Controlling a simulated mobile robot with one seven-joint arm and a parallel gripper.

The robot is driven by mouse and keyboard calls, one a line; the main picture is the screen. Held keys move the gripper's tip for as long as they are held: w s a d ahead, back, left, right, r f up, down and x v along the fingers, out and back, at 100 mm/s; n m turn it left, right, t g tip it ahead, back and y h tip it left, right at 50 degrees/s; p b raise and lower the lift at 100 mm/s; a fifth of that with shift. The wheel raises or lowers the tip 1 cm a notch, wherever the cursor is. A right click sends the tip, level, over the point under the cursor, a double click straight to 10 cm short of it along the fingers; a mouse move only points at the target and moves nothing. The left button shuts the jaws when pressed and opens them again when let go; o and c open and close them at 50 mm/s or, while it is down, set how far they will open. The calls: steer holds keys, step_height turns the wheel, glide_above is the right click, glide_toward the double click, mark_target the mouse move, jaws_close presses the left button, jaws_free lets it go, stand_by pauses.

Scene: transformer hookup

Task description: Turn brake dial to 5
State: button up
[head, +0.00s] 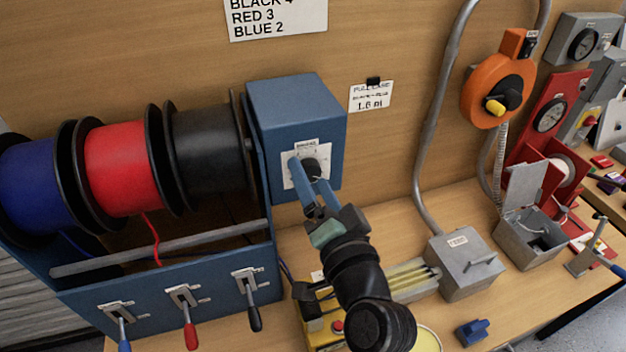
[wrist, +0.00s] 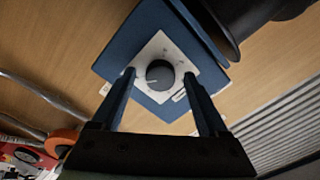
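The brake dial is a black round knob (wrist: 160,75) on a white plate (wrist: 178,53), fixed to a blue box (head: 297,97) at the right end of the spool rack. In the wrist view the knob's pale pointer line points left and slightly down. The scale marks are too small to read. My gripper (wrist: 160,78) is open, with one blue finger on each side of the knob and a visible gap to it on both sides. In the head view my gripper (head: 304,170) is in front of the plate and partly hides it.
Blue (head: 37,187), red (head: 121,168) and black (head: 206,148) spools stand left of the box. Three levers with blue, red and black handles are on the rack front. A wall card (head: 277,16) reads BLACK 4, RED 3, BLUE 2. A grey box (head: 463,262) stands right.

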steer(key=b+v, duration=0.4)
steer(key=v, duration=0.9)
stand_by(0.4)
